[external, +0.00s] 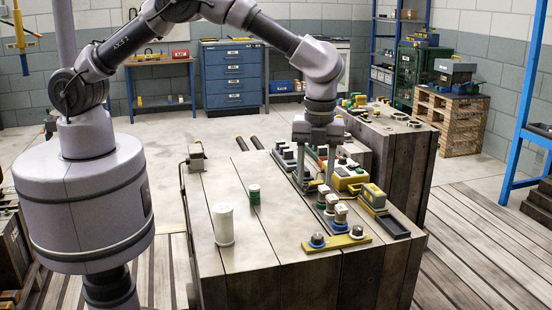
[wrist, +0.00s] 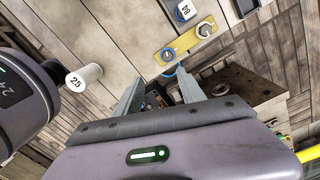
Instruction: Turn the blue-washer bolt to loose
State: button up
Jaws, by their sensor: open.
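A yellow plate (external: 338,244) lies flat on the wooden bench top near its front right edge. A dark bolt with a blue washer (external: 317,240) stands at the plate's left end, and a second bolt (external: 357,232) without blue stands at its right end. In the wrist view the plate (wrist: 188,43) is beyond the fingers, with the blue-washer bolt (wrist: 168,54) in line with the gap between them. My gripper (external: 316,182) is open and points down over the bench, behind the plate. It also shows in the wrist view (wrist: 160,76), apart from the bolt.
A white-capped, blue-based post (wrist: 184,11) marked 84 stands close to the plate. Several similar posts and a yellow-topped block (external: 371,196) crowd behind it. A white cylinder (external: 223,225) and green cylinder (external: 254,194) stand left. The bench between them and the plate is bare.

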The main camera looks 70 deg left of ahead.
aim_at(318, 236)
jog(key=shift+m, duration=0.7)
jog(key=f+b, duration=0.2)
jog(key=f, duration=0.3)
jog(key=w+f+b, duration=0.1)
jog(key=f+b, duration=0.1)
jog(key=f, duration=0.3)
jog(key=f+b, duration=0.2)
jog(key=f, duration=0.4)
jog(key=shift+w+d, duration=0.15)
jog(key=shift+d, duration=0.1)
